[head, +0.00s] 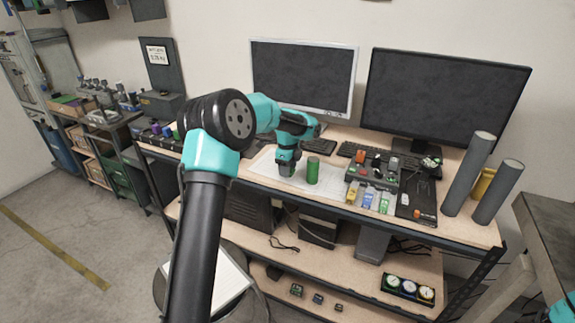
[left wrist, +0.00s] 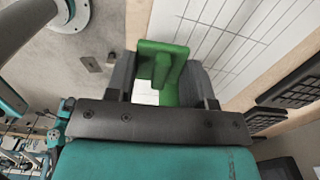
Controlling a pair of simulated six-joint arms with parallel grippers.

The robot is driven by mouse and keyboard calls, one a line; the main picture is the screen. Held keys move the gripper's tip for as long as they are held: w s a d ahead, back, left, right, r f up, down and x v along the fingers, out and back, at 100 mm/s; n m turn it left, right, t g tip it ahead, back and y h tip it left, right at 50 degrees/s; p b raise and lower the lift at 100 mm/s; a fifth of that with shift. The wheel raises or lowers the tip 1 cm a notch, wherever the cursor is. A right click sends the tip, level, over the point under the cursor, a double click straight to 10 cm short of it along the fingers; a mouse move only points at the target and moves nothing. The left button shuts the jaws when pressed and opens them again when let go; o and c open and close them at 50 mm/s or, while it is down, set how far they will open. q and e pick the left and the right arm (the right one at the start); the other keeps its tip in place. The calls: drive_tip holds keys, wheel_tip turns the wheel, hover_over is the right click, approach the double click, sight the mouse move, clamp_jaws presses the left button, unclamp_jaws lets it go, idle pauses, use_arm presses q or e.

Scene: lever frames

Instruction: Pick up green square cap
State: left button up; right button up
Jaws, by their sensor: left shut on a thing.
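My left gripper (head: 287,170) is low over the white sheet on the workbench, fingers pointing down. In the left wrist view, my left gripper (left wrist: 163,85) is shut on a green square cap (left wrist: 182,62), which sits between the two dark fingers. Its lower part is hidden behind the gripper's body. In the head view I cannot make out the cap in the fingers. A green cylinder (head: 313,171) stands upright just right of the gripper. My right gripper is not in view.
Two monitors (head: 303,75) (head: 445,95) stand at the back. A dark tray of parts (head: 373,171) and several small coloured bins (head: 368,200) lie right of the cylinder. Tall grey tubes (head: 470,172) stand at the right end. The sheet (head: 262,168) has some clear room.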

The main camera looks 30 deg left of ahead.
use_arm(q)
drive_tip(key=s+d+r, duration=0.1)
drive_tip(key=s+d, duration=0.5)
drive_tip(key=s, duration=0.4)
drive_tip(key=shift+s+d, duration=0.15)
